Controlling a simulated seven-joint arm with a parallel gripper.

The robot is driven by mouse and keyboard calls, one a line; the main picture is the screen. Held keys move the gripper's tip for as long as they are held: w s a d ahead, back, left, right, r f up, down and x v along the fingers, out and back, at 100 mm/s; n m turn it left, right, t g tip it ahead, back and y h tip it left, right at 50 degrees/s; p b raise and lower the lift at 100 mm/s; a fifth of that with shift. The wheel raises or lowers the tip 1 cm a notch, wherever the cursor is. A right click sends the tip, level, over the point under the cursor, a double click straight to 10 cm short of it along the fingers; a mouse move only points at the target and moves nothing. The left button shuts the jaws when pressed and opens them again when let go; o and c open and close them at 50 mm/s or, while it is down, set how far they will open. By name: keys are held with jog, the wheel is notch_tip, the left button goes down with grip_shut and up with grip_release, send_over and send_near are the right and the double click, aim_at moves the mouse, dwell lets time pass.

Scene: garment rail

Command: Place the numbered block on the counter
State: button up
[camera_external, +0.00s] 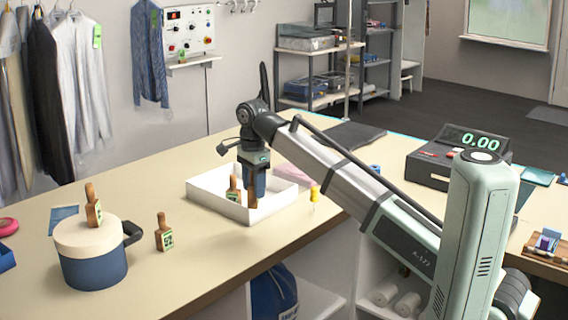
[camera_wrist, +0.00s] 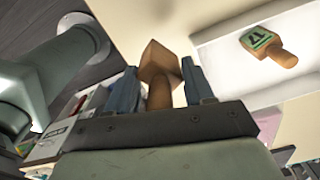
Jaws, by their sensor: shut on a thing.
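My gripper (camera_external: 256,184) points down at the white tray's front side and is shut on a brown wooden numbered block. The held block (camera_wrist: 160,62) shows between the two fingers in the wrist view, its number face hidden; its brown wood (camera_external: 252,194) also shows in the external view. I cannot tell whether it touches anything below. Another block (camera_external: 233,190) with a green number label is in the white tray (camera_external: 215,208); it also shows in the wrist view (camera_wrist: 267,46). The counter (camera_external: 135,288) is beige. One block (camera_external: 164,233) stands on it at left.
A further block (camera_external: 94,207) stands on the lid of a round blue canister (camera_external: 92,268). A yellow item (camera_external: 314,194) stands right of the tray. A scale with a 0.00 display (camera_external: 460,155) is at right. The counter between the left block and the tray is clear.

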jog(key=n, duration=0.4)
jog(key=shift+s+d+f, duration=0.1)
jog(key=n, duration=0.3)
jog(key=shift+s+d+f, duration=0.1)
jog(key=shift+s+d, duration=0.05)
jog(key=n, duration=0.2)
jog(key=shift+s+d+f+n, duration=0.2)
jog(key=shift+d+n, duration=0.1)
jog(key=shift+n, duration=0.1)
jog(key=w+d+f+m, duration=0.1)
jog(key=w+d, duration=0.4)
jog(key=d, duration=1.2)
jog(key=w+d+f, duration=0.2)
jog(key=w+d, duration=0.3)
jog(key=d, duration=1.2)
jog(key=w+d+f+m, duration=0.1)
jog(key=w+d, duration=0.4)
jog(key=d, duration=1.3)
jog(key=r+m, duration=0.1)
jog(key=m, duration=0.6)
jog(key=w+d+r+m, duration=0.1)
jog(key=r+m, duration=0.1)
jog(key=m, duration=0.6)
jog(key=d+r+m, duration=0.1)
jog(key=r+m, duration=0.1)
jog(key=m, duration=0.5)
jog(key=shift+w+m, duration=0.4)
